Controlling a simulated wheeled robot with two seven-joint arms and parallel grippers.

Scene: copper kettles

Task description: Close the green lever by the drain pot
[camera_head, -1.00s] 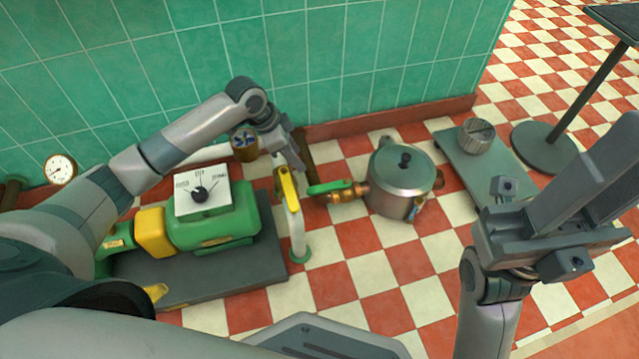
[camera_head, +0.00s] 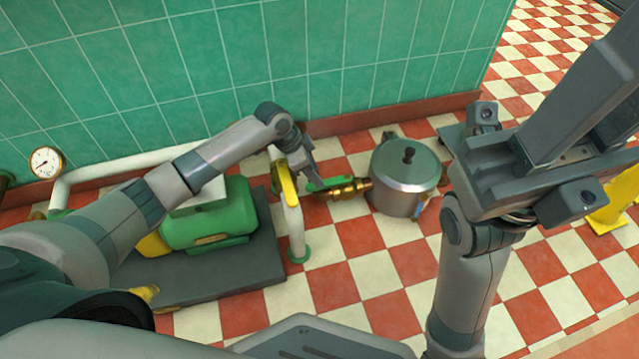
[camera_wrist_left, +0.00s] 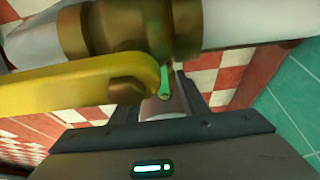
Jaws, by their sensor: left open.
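The drain pot (camera_head: 404,182) is a grey metal lidded pot on the checkered floor. A brass valve (camera_head: 350,189) joins its left side. The green lever (camera_head: 318,185) lies over this valve, roughly in line with it. My left gripper (camera_head: 303,168) is open beside the lever's left end, and contact cannot be told. In the left wrist view a small green piece (camera_wrist_left: 165,84), seemingly the lever, shows beyond a yellow handle (camera_wrist_left: 75,87); the fingertips are largely hidden there. My right gripper (camera_head: 600,90) is raised at the right, its fingertips cut off by the picture edge.
A yellow handle (camera_head: 285,183) on a white standpipe (camera_head: 297,232) stands close to my left gripper. A green pump (camera_head: 210,222) on a dark base is under my left arm. A tiled wall (camera_head: 340,60) rises behind. Floor in front of the pot is clear.

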